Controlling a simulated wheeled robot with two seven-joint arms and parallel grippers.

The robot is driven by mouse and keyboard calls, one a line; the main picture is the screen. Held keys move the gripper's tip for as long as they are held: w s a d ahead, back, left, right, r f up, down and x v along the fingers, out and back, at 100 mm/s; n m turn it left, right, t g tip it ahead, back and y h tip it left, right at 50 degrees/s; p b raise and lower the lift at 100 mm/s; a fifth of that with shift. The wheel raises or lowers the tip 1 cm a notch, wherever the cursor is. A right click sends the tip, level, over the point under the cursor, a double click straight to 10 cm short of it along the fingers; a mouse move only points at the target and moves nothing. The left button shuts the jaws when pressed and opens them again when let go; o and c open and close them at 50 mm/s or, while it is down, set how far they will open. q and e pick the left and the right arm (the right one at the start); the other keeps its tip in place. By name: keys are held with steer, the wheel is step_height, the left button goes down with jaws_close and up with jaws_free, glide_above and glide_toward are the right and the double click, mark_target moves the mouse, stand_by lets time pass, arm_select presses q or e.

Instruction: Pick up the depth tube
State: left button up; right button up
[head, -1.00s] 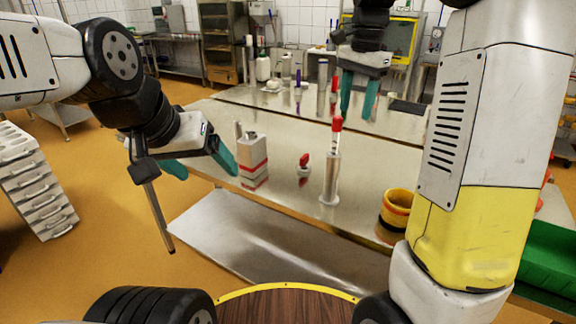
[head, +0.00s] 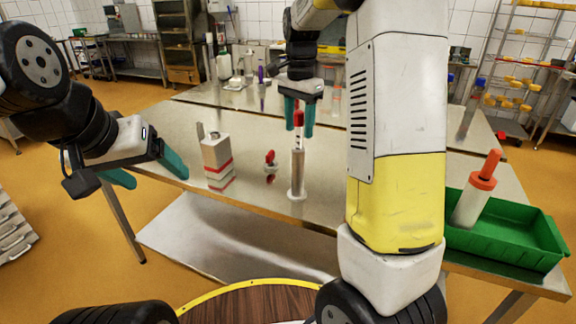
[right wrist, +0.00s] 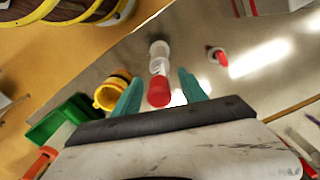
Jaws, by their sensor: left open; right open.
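The depth tube (head: 297,172) looks like a pale upright cylinder with a flared foot and a red top, standing on the steel table (head: 262,197). In the right wrist view its red top (right wrist: 158,92) shows between the fingers. My right gripper (head: 299,117) is open and points down, its teal fingers on either side of the red top. I cannot tell whether they touch it. My left gripper (head: 150,171) is open and empty, left of the white carton, away from the tube.
A white carton with red bands (head: 218,163) and a small red-topped piece (head: 270,160) stand left of the tube. A green tray (head: 510,233) with an orange-handled white cylinder (head: 474,197) is at the right.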

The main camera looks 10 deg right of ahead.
steer(key=shift+c, duration=0.2)
jaws_close()
stand_by(1.1)
